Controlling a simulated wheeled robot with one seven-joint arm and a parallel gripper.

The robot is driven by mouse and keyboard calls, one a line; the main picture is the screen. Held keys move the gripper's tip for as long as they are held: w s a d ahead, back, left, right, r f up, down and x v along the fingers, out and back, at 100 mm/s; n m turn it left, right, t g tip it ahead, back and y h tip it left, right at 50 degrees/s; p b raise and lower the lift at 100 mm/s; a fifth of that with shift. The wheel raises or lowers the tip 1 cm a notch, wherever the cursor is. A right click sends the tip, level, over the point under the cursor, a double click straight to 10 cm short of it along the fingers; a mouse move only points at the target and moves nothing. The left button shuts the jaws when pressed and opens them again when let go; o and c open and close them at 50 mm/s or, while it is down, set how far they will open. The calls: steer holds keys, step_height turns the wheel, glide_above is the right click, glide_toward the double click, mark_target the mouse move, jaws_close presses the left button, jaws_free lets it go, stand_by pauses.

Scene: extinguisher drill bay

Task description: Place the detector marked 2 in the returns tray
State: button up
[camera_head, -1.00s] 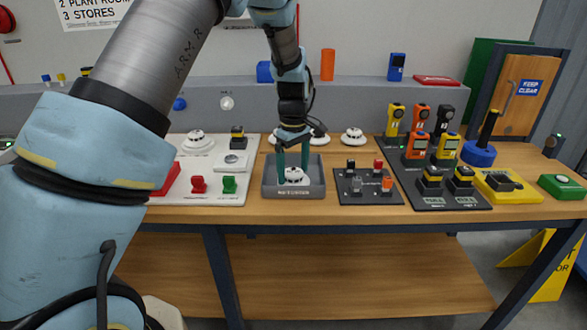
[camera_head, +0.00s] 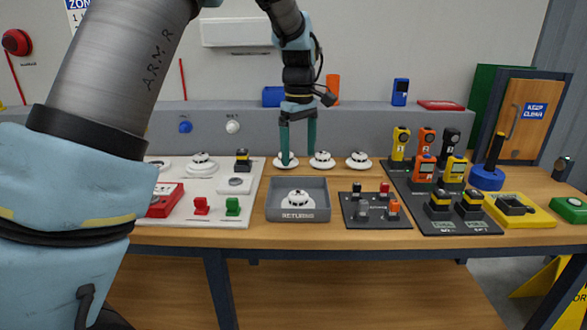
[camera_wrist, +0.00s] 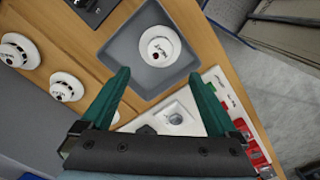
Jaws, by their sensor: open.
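The grey returns tray (camera_head: 326,211) stands on the bench with its RETURNS label facing me. A round white detector (camera_head: 298,198) sits inside it, on the tray floor. My gripper (camera_head: 299,155) is open and empty, raised above and behind the tray. In the wrist view its green fingers (camera_wrist: 160,76) are spread apart, touching nothing. Three more white detectors, including the middle one (camera_head: 322,160), stand in a row behind the tray.
Left of the tray lies a white panel (camera_head: 220,185) with red and green parts. Right of it are a dark board (camera_head: 375,212) with small blocks and a larger rack of coloured handheld devices (camera_head: 425,185). A grey ledge (camera_head: 370,125) runs behind.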

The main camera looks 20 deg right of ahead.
steer(key=w+a+f, duration=0.1)
steer(key=w+a, duration=0.1)
steer(key=a, duration=1)
steer(key=s+a+f+m, duration=0.1)
steer(key=s+a, duration=0.2)
steer(key=a, duration=0.5)
steer(key=s+a+f+m+t, duration=0.1)
steer(key=s+a, duration=0.3)
steer(key=a, duration=0.4)
steer(key=s+a+f+m, duration=0.3)
steer(key=s+a, duration=0.1)
steer(key=a, duration=0.4)
steer(key=shift+t, duration=0.3)
